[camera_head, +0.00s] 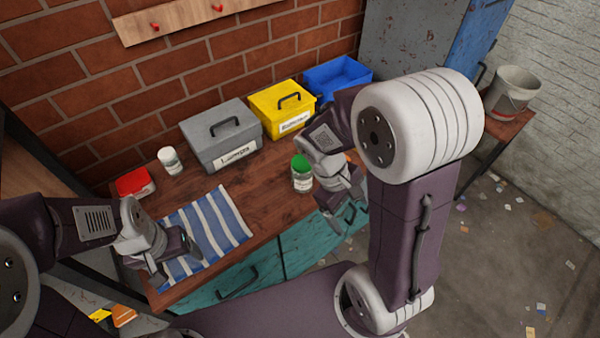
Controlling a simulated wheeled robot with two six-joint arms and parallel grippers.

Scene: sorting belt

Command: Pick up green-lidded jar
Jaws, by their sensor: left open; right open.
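The green-lidded jar (302,181) stands upright near the right front of the wooden workbench (262,190). Its body is clear or pale with a light label. My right gripper (342,222) is open and points down at the bench's front edge, just right of the jar and apart from its lid. Part of my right arm hides the bench behind it. My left gripper (178,270) is open and empty over the lower part of the striped cloth, well left of the jar.
A blue-and-white striped cloth (222,216), a red box (133,183) and a white-lidded jar (170,160) are on the left. Grey (215,150), yellow (275,118) and blue (345,75) boxes line the wall. Bare bench lies between cloth and green-lidded jar.

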